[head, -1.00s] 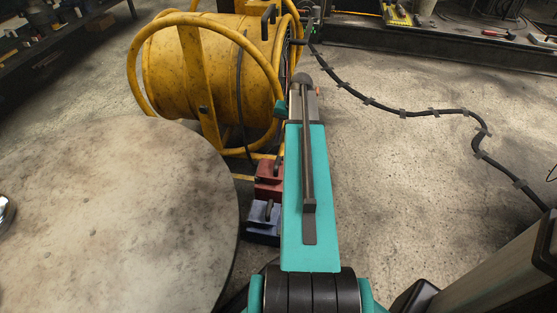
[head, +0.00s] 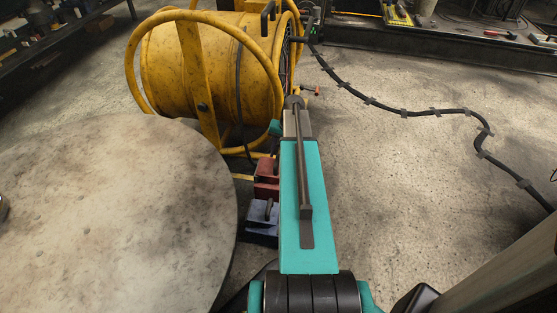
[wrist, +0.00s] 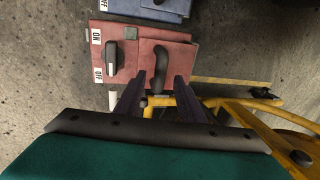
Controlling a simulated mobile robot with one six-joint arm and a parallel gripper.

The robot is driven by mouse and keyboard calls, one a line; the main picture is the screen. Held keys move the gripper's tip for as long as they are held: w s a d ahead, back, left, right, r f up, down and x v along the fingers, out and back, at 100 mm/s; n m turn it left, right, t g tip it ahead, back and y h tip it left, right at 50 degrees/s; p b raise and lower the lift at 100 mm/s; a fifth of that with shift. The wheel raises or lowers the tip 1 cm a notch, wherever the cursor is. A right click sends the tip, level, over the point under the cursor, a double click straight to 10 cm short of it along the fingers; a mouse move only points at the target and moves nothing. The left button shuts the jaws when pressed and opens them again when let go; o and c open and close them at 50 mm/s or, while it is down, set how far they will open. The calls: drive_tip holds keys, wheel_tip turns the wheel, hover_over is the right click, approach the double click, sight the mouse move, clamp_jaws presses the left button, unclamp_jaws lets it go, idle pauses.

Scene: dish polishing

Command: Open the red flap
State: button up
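The red flap (wrist: 181,58) is the right panel on the front of a red box in the wrist view, with a dark curved handle (wrist: 161,66). It looks closed. The red box (head: 267,172) shows in the head view, partly hidden behind my arm. My gripper (wrist: 161,76) is open in the wrist view, its two dark fingers on either side of the handle. I cannot tell whether they touch it or how deep they reach. Left of the flap is a dark switch lever (wrist: 111,58) between ON and OFF labels. My gripper's fingers are hidden in the head view.
A blue box (head: 262,226) sits beside the red one. A yellow drum with a tubular frame (head: 160,75) stands behind, close to my arm. A large round tabletop (head: 110,215) fills the left. A black cable (head: 415,113) crosses the open floor at right.

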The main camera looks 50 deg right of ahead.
drive_tip(key=shift+w+a+f+b, duration=0.1)
drive_tip(key=shift+w+f+b, duration=0.1)
drive_tip(key=shift+f, duration=0.55)
drive_tip(key=shift+w+a+f+b, duration=0.1)
drive_tip(key=shift+f+b, duration=0.05)
drive_tip(key=shift+f, duration=0.55)
drive_tip(key=shift+c, duration=0.5)
clamp_jaws()
